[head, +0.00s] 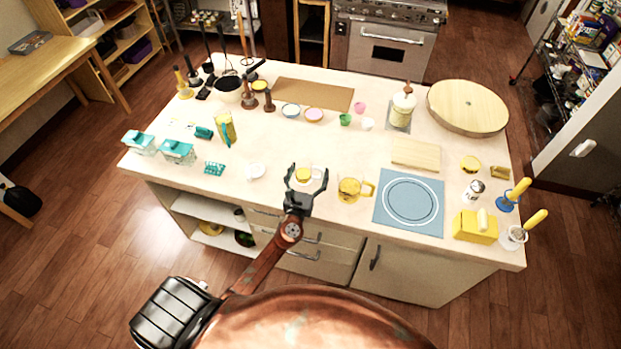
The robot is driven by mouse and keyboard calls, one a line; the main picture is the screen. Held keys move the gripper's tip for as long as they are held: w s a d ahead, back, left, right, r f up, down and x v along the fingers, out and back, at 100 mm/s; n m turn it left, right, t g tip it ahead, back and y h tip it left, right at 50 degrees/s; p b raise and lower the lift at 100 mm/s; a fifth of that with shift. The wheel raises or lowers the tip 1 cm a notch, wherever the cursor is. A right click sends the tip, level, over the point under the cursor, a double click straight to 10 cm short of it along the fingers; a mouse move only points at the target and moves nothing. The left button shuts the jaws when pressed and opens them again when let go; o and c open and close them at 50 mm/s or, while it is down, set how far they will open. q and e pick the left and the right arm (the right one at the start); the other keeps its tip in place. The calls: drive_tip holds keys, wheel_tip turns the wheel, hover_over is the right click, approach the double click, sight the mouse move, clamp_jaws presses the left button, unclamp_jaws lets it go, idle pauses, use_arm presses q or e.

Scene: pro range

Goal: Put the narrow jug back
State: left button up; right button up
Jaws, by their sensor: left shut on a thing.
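My left gripper (306,186) is over the front edge of the island counter (270,150), its two dark fingers on either side of a small pale vessel with yellow in it (303,174). It is shut on this vessel, which I take to be the narrow jug. The gripper hides part of it, and I cannot tell whether its base touches the counter. A wider clear jug with yellow inside and a yellow handle (350,188) stands just to the right. My right gripper is not in view.
A blue mat with a plate outline (409,203) lies right of the wider jug. A tall yellow container with a teal handle (225,127) stands further back. The counter behind the gripper is fairly clear.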

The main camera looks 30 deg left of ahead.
sight(308, 182)
use_arm(q)
drive_tip(key=shift+w+f, duration=0.15)
drive_tip(key=shift+w, duration=0.05)
wheel_tip(308, 182, down, 2)
drive_tip(key=shift+w+f+b, duration=0.15)
drive_tip(key=shift+b, duration=0.3)
drive_tip(key=shift+f, duration=0.5)
drive_tip(key=shift+f, duration=0.15)
drive_tip(key=o, duration=1.3)
drive_tip(key=shift+o, duration=0.2)
